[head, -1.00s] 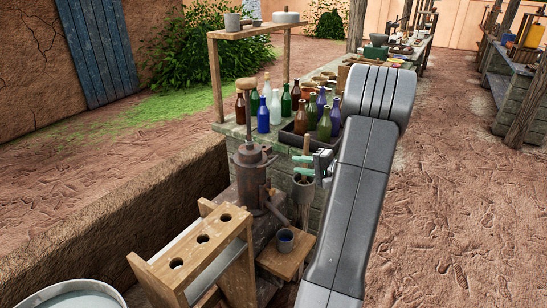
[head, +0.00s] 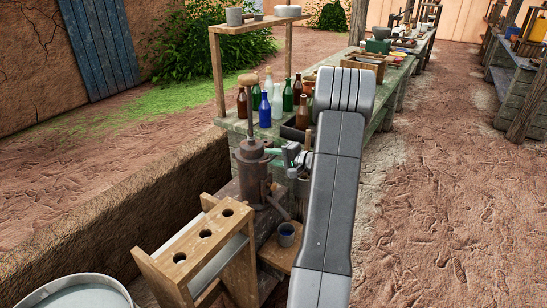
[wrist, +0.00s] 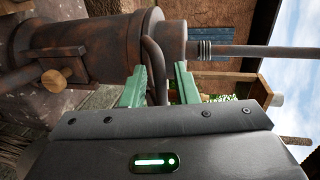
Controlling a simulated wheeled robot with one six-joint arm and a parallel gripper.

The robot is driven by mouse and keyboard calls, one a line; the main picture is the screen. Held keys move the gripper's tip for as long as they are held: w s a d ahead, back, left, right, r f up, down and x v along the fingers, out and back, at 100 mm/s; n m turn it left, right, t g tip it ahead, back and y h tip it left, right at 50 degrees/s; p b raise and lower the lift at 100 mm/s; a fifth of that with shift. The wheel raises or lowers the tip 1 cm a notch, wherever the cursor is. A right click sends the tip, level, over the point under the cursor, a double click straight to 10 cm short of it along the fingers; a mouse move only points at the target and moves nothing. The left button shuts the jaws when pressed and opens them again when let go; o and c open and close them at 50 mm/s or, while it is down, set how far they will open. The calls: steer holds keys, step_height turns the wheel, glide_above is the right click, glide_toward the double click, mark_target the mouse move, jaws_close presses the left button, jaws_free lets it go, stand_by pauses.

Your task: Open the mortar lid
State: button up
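The mortar (head: 251,172) is a rusty brown metal cylinder with an upright rod rising from its top. In the wrist view the mortar (wrist: 80,48) lies sideways, its top to the right. Its lid (wrist: 172,42) is the narrower top section, which looks closed on the body; the lid also shows in the head view (head: 249,148). A curved dark handle (wrist: 153,62) runs along the side by the lid. My gripper (wrist: 160,72) has two green fingers, apart, with the handle showing between them. Contact with either finger cannot be told. In the head view my gripper (head: 273,152) is beside the mortar's top.
A wooden rack with holes (head: 205,250) stands at the front left, and a cup (head: 287,234) sits on a small wooden stand. Several bottles (head: 264,110) crowd the bench behind the mortar. A wooden shelf frame (head: 216,75) rises there. The dirt ground at right is clear.

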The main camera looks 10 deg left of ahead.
jaws_close()
